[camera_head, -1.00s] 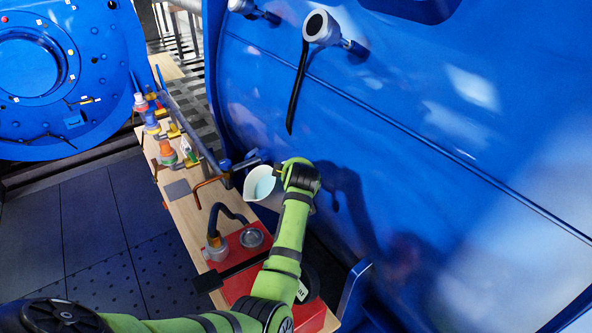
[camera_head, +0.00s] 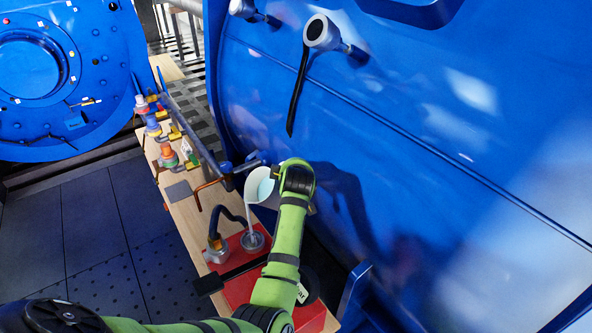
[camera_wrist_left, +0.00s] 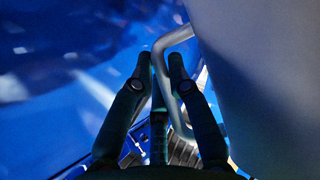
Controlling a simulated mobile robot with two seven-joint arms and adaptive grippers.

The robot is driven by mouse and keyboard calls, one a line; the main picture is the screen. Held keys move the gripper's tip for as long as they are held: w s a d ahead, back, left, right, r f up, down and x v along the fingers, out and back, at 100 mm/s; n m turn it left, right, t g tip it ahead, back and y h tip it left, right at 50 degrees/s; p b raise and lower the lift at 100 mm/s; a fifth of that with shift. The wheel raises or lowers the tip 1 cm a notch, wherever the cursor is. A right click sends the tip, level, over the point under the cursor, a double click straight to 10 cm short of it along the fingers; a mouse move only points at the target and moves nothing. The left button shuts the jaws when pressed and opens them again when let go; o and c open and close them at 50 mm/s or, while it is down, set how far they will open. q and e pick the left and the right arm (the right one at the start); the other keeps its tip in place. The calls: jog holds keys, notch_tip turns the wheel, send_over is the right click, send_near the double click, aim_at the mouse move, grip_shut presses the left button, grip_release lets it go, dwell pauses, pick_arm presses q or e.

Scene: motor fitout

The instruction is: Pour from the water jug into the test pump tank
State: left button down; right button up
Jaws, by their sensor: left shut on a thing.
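The white water jug (camera_head: 257,187) hangs tilted above the wooden bench, its mouth towards the left, with pale blue water inside. A thin pale stream runs from its lip down to the round opening (camera_head: 253,240) on top of the red test pump tank (camera_head: 240,288). My left gripper (camera_wrist_left: 161,62) is shut on the jug's bent handle (camera_wrist_left: 165,85) in the left wrist view, where the grey jug body (camera_wrist_left: 265,60) fills the right side. In the head view my wrist hides the fingers and the handle. My right gripper is not in view.
A pump fitting with a black hose (camera_head: 216,248) stands beside the opening. Several coloured valves and fittings (camera_head: 168,155) and a copper pipe (camera_head: 210,184) occupy the bench behind. A large blue curved shell (camera_head: 400,150) stands close on the right. The dark floor at left is clear.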

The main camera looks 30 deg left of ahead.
pick_arm(q)
jog(key=shift+r, duration=0.25)
jog(key=shift+a+r, duration=0.1)
jog(key=shift+r, duration=0.15)
dwell(0.3)
jog(key=shift+r, duration=0.1)
dwell(0.3)
jog(key=shift+s+r+t+p, duration=0.1)
jog(key=shift+r+t+p, duration=0.2)
jog(key=shift+p, duration=0.1)
jog(key=shift+s+r+n+t, duration=0.15)
jog(key=shift+r+n+t, duration=0.15)
jog(key=shift+a, duration=0.1)
dwell(0.6)
jog(key=shift+s+r+p, duration=0.1)
jog(key=shift+r+p, duration=0.25)
jog(key=shift+p, duration=0.05)
dwell(0.3)
